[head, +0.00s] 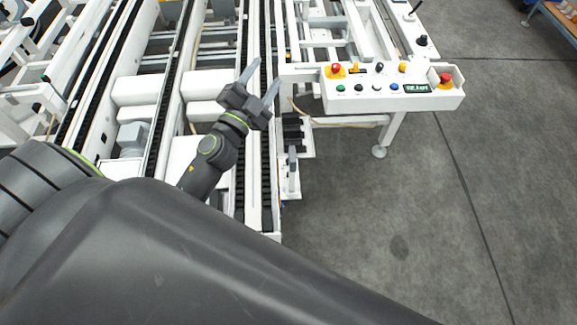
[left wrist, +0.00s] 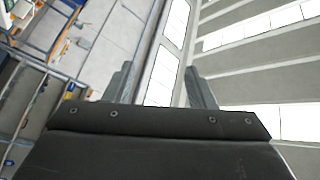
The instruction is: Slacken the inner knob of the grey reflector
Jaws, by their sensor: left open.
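My left gripper (head: 261,80) is over the conveyor rails in the head view, its two grey fingers spread apart with nothing between them. In the left wrist view the same gripper (left wrist: 162,85) points up towards the ceiling, its fingers apart and empty. I cannot make out the grey reflector or its inner knob for certain in either view. A small bracket with black blocks (head: 291,130) and an upright grey piece (head: 292,170) sits at the conveyor's right side, below and right of the gripper; I cannot tell whether it is the reflector. My right gripper is not in view.
A white control panel (head: 385,102) with coloured buttons and a red emergency stop (head: 446,79) juts out right of the gripper. Conveyor rails with black chains (head: 168,100) run along the left. Open grey floor (head: 430,220) lies at right. My dark arm covers the lower left.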

